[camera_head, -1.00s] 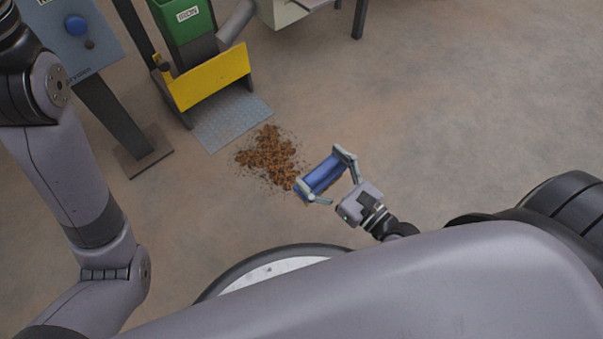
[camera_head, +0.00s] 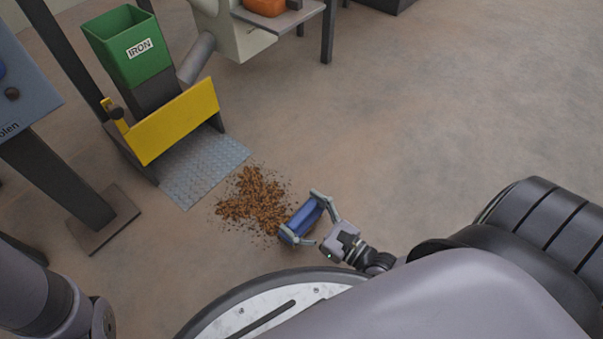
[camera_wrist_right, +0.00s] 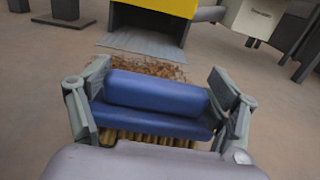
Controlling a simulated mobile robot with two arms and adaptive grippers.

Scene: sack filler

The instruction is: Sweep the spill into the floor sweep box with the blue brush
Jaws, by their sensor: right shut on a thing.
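The blue brush (camera_head: 303,217) is held low at the floor by my right gripper (camera_head: 308,220), its fingers closed on the brush's two ends. In the right wrist view the brush (camera_wrist_right: 155,97) shows blue on top with tan bristles below, and the gripper (camera_wrist_right: 160,108) spans it. The brown crumbly spill (camera_head: 254,200) lies on the floor just left of the brush, and shows beyond it in the wrist view (camera_wrist_right: 150,67). The likely sweep box is the yellow-fronted opening (camera_head: 178,122) with a grey tread-plate ramp (camera_head: 203,172) beyond the spill. My left gripper is out of view.
A green bin marked IRON (camera_head: 135,45) stands above the yellow panel. A grey post with a floor plate (camera_head: 103,222) stands at left. A bench leg (camera_head: 327,35) is at the back. The floor on the right is clear.

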